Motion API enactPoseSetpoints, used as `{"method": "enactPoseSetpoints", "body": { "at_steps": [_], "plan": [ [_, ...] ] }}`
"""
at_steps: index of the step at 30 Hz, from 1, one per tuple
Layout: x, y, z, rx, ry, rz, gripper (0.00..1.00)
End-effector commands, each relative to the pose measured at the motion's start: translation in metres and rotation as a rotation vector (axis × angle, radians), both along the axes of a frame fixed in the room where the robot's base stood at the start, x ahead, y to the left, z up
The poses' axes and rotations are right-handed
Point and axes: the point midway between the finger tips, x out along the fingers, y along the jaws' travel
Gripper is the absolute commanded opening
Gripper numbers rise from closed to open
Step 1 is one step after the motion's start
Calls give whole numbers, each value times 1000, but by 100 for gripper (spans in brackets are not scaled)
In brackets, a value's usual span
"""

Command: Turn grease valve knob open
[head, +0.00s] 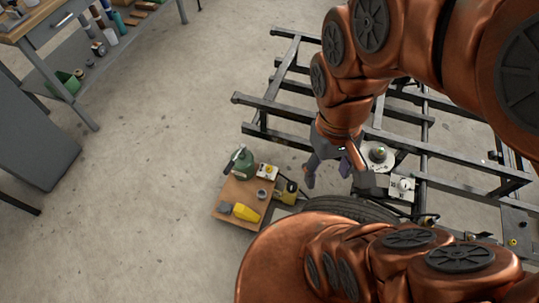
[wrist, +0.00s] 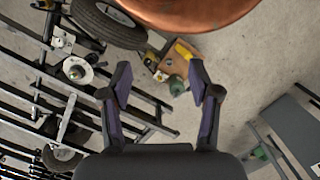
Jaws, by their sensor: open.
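My gripper (head: 328,172) is open and empty above the floor, between the small wooden cart and the metal frame. Its two fingers also show spread apart in the wrist view (wrist: 160,76). A pale block with a round knob-like part (head: 402,187) sits on the frame, right of my gripper; I cannot tell for sure whether this is the grease valve knob. It seems to show at the upper left of the wrist view too (wrist: 58,42). A small pale and yellow box (head: 267,172) with a dark round part is on the cart. My gripper touches none of these.
The wooden cart (head: 232,192) carries a green canister (head: 240,163) and a yellow tool (head: 245,212). A tyre (head: 350,206) lies beside the dark frame (head: 290,102). A workbench (head: 45,20) stands at upper left.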

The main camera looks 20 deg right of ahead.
Motion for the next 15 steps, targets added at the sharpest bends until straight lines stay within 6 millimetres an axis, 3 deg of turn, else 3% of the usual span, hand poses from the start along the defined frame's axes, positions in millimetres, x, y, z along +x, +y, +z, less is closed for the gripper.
{"method": "enactPoseSetpoints", "body": {
  "at_steps": [15],
  "plan": [
    [127, 5, -118, 58, -30, 366, 64]
  ]
}}
